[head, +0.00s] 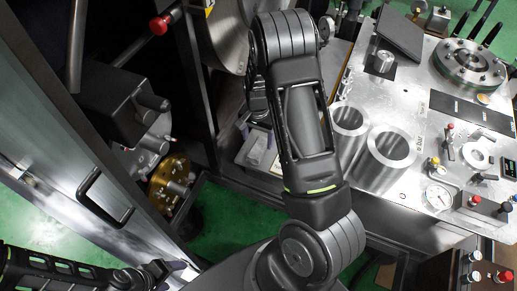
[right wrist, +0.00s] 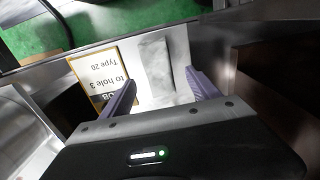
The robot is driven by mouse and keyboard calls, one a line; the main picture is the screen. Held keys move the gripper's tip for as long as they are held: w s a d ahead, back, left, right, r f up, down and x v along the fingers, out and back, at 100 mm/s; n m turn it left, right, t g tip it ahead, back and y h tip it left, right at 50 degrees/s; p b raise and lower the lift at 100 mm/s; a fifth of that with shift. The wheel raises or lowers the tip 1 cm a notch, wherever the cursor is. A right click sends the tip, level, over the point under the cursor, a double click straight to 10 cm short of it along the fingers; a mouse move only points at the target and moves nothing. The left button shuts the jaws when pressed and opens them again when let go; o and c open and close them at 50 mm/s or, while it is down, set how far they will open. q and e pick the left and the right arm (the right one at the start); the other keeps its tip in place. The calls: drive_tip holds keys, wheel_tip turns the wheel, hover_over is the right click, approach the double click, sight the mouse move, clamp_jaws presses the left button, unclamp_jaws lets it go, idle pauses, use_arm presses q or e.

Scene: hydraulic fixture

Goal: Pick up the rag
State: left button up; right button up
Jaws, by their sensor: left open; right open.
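The rag (right wrist: 156,62) looks like a pale grey, creased, narrow folded strip in the right wrist view. It lies on a light surface, between and just beyond the fingertips of my right gripper (right wrist: 161,78). The two purple fingers stand apart with the rag's near end between them; I cannot tell whether they touch it. In the head view my right gripper (head: 257,130) is mostly hidden behind my right arm, over a pale tray area. My left gripper (head: 178,266) is at the bottom left in the head view, open and far from the rag.
A printed card (right wrist: 103,76) in a yellowish frame lies left of the rag. In the head view, the metal fixture plate (head: 410,190) with two large bores is to the right. A cabinet door with a black handle (head: 104,198) is at left. Green floor shows between.

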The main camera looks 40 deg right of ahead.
sight(258, 147)
wheel_tip(258, 147, down, 5)
drive_tip(key=shift+s+d+f+p, duration=0.1)
drive_tip(key=shift+p, duration=0.25)
drive_tip(key=shift+c, duration=0.5)
clamp_jaws()
wheel_tip(258, 147, up, 10)
idle(1.1)
idle(0.4)
